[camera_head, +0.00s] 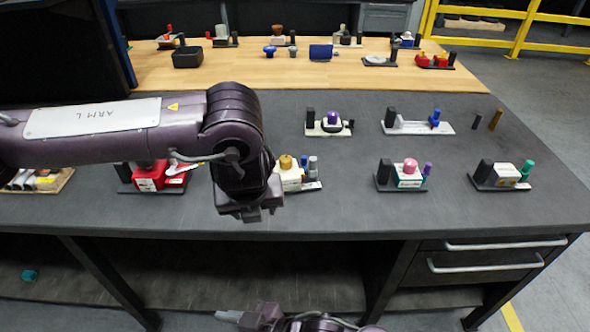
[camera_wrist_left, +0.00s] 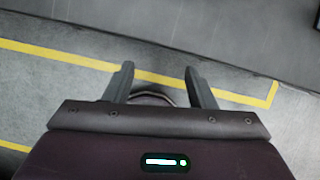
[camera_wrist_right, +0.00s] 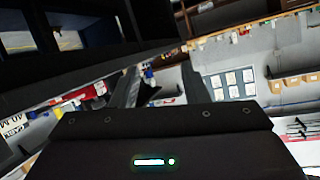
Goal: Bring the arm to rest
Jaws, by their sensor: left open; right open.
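My left arm reaches in from the left in the head view, raised over the dark table (camera_head: 330,220). Its gripper (camera_head: 250,212) hangs near the front edge, in front of a white valve unit with a gold knob (camera_head: 287,162) that it partly hides. In the left wrist view the left gripper (camera_wrist_left: 158,74) has its two fingers apart, with nothing between them. My right arm shows only at the bottom edge of the head view, low in front of the table. In the right wrist view the right gripper (camera_wrist_right: 165,85) has its fingers apart and looks empty.
A red unit (camera_head: 150,178) stands left of my left gripper. A pink-knobbed unit (camera_head: 408,172) and a green-knobbed unit (camera_head: 510,174) stand to the right. More units stand behind, some on a wooden top (camera_head: 220,70). A drawer (camera_head: 490,262) is below at right.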

